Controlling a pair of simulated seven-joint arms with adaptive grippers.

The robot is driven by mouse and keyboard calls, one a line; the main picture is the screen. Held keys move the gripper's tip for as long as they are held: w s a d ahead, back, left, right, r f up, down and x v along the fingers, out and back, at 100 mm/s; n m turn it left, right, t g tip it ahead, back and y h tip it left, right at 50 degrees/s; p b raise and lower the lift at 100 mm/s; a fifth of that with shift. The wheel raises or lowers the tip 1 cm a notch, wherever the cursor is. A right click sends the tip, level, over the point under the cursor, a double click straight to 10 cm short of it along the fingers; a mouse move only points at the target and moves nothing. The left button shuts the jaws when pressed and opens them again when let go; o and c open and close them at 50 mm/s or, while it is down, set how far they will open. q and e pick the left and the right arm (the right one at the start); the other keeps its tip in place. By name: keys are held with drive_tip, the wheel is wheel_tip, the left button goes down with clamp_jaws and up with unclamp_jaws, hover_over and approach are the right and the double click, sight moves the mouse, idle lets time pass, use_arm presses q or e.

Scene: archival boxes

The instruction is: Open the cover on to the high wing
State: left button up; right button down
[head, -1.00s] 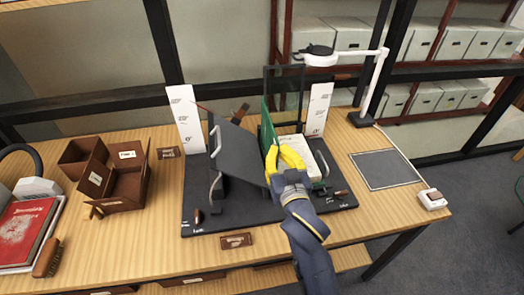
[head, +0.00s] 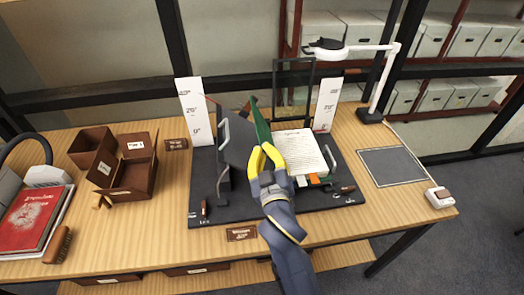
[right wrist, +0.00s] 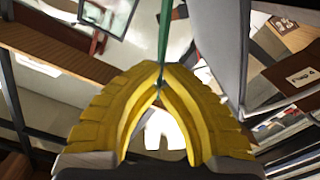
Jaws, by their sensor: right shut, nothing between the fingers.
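The green cover (head: 261,124) stands up nearly edge-on from the book and leans left, toward the dark raised wing (head: 237,143). Its right side faces the open white page block (head: 300,152). My right gripper (head: 263,151), with yellow fingers, is shut and empty at the cover's lower part, on the page side. In the right wrist view the cover (right wrist: 165,35) shows as a thin green strip right at the closed fingertips. Whether they touch it I cannot tell. The gripper hides the cover's lower edge and hinge. My left gripper is out of view.
The book cradle's dark base (head: 208,213) carries metal handles and upright white scales (head: 194,110). A dark frame (head: 293,65) stands behind the pages. Brown boxes (head: 130,175) and a red book (head: 30,222) lie left. A lamp (head: 375,90) and grey mat (head: 392,166) are right.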

drive_tip(key=shift+f, duration=0.1)
drive_tip(key=c, duration=1.6)
unclamp_jaws()
drive_tip(key=s, duration=0.8)
drive_tip(key=s+d, duration=0.1)
drive_tip(key=s, duration=0.3)
drive_tip(key=shift+d, duration=0.1)
